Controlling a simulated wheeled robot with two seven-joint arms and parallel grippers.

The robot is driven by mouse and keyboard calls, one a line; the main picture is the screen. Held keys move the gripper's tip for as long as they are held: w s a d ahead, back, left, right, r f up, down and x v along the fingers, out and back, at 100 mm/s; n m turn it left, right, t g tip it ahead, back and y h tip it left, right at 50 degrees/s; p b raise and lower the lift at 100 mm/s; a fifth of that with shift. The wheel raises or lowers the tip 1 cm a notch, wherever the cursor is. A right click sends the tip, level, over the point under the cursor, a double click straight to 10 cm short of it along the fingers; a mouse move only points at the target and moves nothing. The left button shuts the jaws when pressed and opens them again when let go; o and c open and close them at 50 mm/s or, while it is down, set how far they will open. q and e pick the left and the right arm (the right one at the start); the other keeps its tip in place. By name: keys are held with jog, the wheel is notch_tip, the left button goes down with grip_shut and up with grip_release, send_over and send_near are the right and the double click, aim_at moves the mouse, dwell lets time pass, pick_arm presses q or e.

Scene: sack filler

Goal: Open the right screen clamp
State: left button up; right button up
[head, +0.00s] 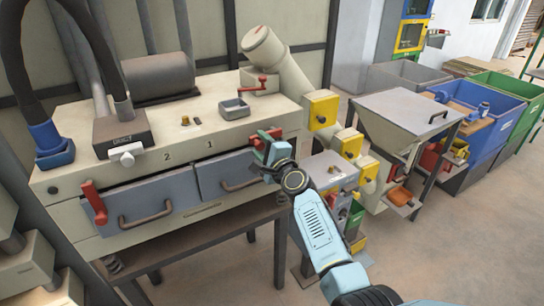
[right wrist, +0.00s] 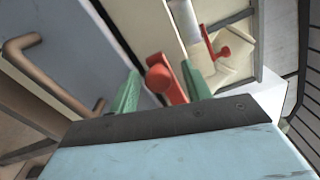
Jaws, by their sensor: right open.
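The right screen clamp, a red lever (right wrist: 160,80), shows in the right wrist view between the two green fingertips of my right gripper. The right gripper (head: 270,146) is open, with its fingers on either side of the lever; I cannot tell whether they touch it. In the head view the gripper is at the right end of the machine's front, beside grey screen drawer 1 (head: 222,172), and hides most of the clamp. The left red clamp (head: 95,203) stands upright at the left edge of grey screen drawer 2 (head: 148,205). My left gripper is not in view.
The cream machine body (head: 120,170) carries a red crank (head: 258,84) and a small grey tray (head: 234,108) on top. Bronze drawer handles (head: 240,184) stick out in front. Yellow boxes (head: 322,110) and a grey hopper (head: 405,115) stand to the right.

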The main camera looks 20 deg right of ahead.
jog(key=s+d+p, duration=0.1)
jog(key=s+d, duration=0.1)
jog(key=s, duration=1)
jog(key=shift+s+d, duration=0.25)
dwell(0.7)
